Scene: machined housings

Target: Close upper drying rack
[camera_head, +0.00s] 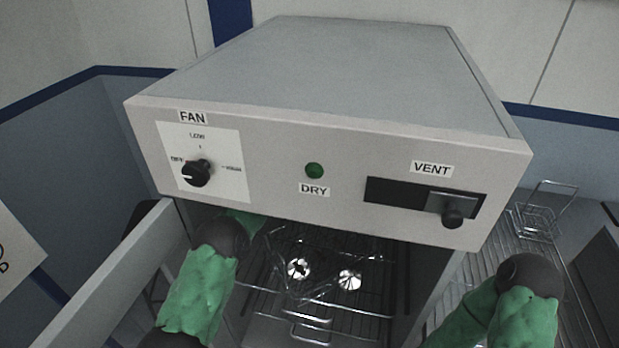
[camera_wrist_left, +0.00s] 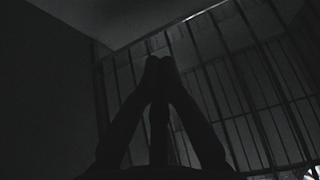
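The drying cabinet (camera_head: 330,140) has an open front below its control panel. Inside are wire racks (camera_head: 365,303), with two shiny round metal parts (camera_head: 299,268) (camera_head: 349,280) showing among the wires. I cannot tell clearly which wires belong to the upper rack. My left arm reaches into the cabinet's left side, under the panel, which hides its gripper in the head view. In the dark left wrist view, my left gripper's fingertips (camera_wrist_left: 160,64) meet, with rack wires (camera_wrist_left: 225,85) beyond them and nothing visible between them. My right arm is at the lower right; its gripper is out of view.
An open door panel (camera_head: 115,280) stands on the left. A wire basket (camera_head: 537,222) sits on a slatted surface to the right.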

